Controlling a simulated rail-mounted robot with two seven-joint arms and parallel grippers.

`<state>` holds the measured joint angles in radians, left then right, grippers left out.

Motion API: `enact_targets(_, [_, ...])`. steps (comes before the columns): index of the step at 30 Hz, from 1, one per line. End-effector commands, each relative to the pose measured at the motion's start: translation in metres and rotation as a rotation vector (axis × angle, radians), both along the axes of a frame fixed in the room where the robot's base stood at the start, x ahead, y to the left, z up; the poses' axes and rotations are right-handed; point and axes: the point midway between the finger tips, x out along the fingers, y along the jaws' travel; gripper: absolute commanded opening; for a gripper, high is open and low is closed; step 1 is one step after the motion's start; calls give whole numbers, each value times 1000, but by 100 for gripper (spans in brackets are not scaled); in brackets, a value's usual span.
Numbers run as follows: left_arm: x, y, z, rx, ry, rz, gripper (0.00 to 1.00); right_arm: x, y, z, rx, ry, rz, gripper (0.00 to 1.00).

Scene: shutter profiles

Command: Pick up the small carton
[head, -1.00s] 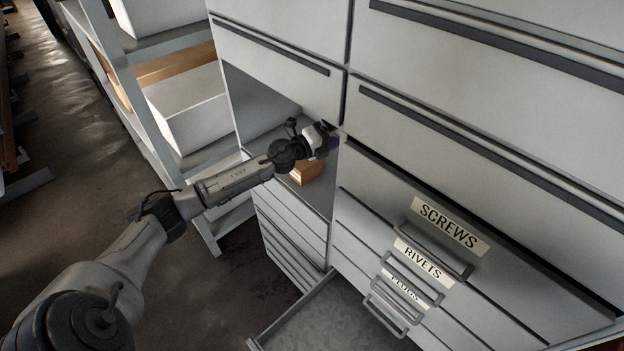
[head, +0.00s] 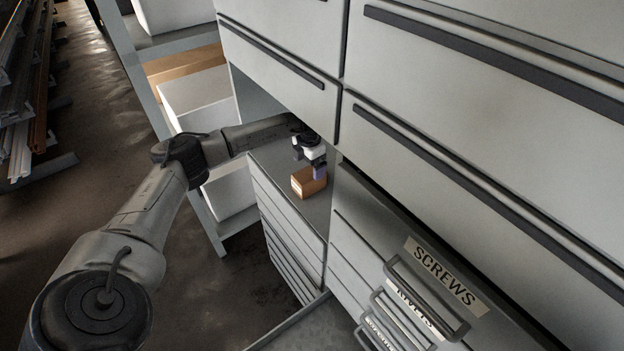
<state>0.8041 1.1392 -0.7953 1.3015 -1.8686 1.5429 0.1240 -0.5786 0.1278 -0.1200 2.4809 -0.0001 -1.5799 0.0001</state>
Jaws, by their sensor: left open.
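The small carton (head: 306,184) is a brown box on the grey counter inside the open recess of the cabinet. My left gripper (head: 319,172) points down at the carton's far right edge, very close above or beside it. Its jaws are open; whether they touch the carton I cannot tell. The gripper covers part of the carton's upper right side. My right gripper is out of view.
Upper drawer fronts (head: 275,60) overhang the recess. Drawers labelled SCREWS (head: 440,270) stand at the lower right, with an open drawer (head: 300,330) below. A shelf at left holds white boxes (head: 200,100) and a brown box (head: 185,66).

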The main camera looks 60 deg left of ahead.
Motion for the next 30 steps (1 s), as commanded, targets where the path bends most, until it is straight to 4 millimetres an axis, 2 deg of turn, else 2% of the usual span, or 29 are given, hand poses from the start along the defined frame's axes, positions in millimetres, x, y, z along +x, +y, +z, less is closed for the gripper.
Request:
enact_targets(3, [-1, 1, -12, 4, 7, 0, 96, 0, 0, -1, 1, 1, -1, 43])
enact_targets(11, [0, 0, -29, 2, 6, 0, 96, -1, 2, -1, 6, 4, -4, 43])
enact_targets(20, [1, 1, -65, 2, 5, 0, 96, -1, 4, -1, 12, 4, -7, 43])
enact_targets(27, [2, 1, -68, 2, 3, -1, 96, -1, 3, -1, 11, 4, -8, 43])
enact_targets(30, [2, 1, -68, 2, 3, -1, 88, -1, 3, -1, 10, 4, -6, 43])
